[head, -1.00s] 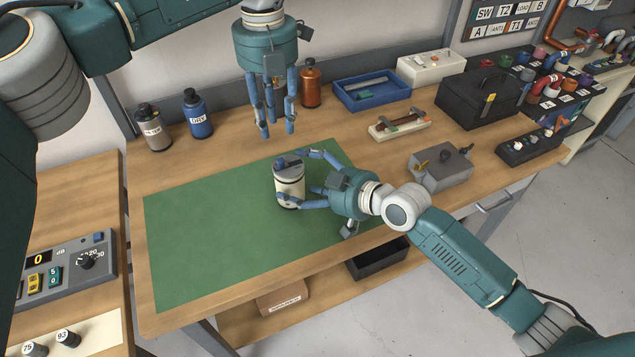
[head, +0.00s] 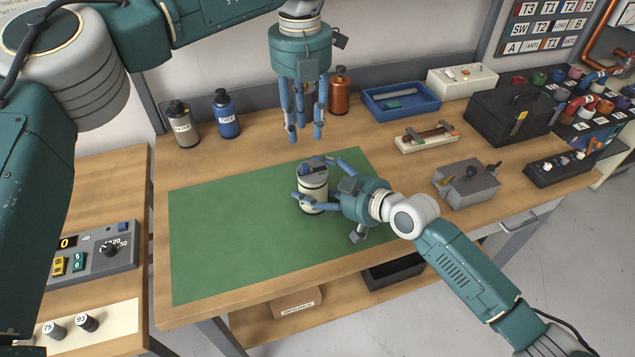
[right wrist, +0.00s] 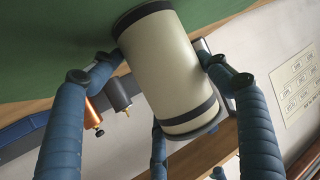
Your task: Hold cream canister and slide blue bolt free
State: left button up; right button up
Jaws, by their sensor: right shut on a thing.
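The cream canister (head: 314,202) stands upright on the green mat (head: 225,240), with dark bands and a dark top. It also shows large in the right wrist view (right wrist: 165,70). My right gripper (head: 316,180) is shut on the canister from the right, its blue fingers against both sides. My left gripper (head: 305,136) points down, open and empty, above and behind the canister, apart from it. A small dark and bluish part shows at the canister's top (head: 318,168), but I cannot make out the blue bolt clearly among the fingers.
Grey (head: 182,124) and blue (head: 226,115) bottles stand at the back left, an orange bottle (head: 340,92) behind my left gripper. A blue tray (head: 400,112), a small fixture (head: 427,140) and a grey box (head: 466,187) lie right. The mat's left part is clear.

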dwell(0.3)
pick_arm(q)
jog(key=shift+s+a+f, duration=0.15)
jog(key=shift+f, duration=0.05)
grip_shut()
jog(key=s+a+m+t+h, duration=0.1)
jog(key=s+a+m+h, duration=0.3)
jog(key=a+m, duration=0.6)
jog(key=shift+a+f+m, duration=0.15)
jog(key=shift+a+m, duration=0.25)
